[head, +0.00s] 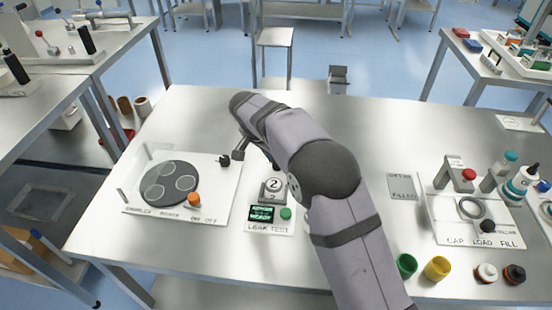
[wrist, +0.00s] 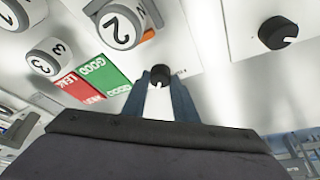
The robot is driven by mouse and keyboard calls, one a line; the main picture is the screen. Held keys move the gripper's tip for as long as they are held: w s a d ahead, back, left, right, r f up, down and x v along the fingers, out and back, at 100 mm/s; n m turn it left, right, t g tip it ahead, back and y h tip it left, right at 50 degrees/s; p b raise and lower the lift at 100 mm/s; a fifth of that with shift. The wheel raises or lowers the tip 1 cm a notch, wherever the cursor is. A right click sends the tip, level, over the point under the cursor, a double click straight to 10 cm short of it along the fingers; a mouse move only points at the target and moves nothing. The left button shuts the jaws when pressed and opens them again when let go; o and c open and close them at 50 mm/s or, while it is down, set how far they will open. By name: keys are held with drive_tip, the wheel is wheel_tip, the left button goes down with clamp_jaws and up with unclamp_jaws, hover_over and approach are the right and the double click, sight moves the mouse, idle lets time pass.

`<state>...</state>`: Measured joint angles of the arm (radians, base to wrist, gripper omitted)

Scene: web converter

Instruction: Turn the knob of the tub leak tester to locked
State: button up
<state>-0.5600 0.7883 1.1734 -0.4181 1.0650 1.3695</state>
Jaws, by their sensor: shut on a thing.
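In the wrist view a small black knob (wrist: 160,73) stands between the tips of my gripper (wrist: 160,84), which is shut on it. A small pale mark shows on its face, but its setting cannot be read. In the head view the leak tester (head: 268,228) carries a lit display (head: 262,213) and a green button (head: 286,213). A tub marked 2 (head: 273,185) stands at it and also shows in the wrist view (wrist: 121,27).
In the wrist view, a tub marked 3 (wrist: 45,57) stands near green GOOD and red LEAK areas (wrist: 103,72). A capping station (head: 470,230) stands right.

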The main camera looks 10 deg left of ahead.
drive_tip(key=o, duration=1)
drive_tip(key=shift+o, duration=0.2)
drive_tip(key=shift+r, duration=0.1)
drive_tip(key=v, duration=0.7)
drive_tip(key=shift+b, duration=0.35)
drive_tip(key=shift+s+a, duration=0.1)
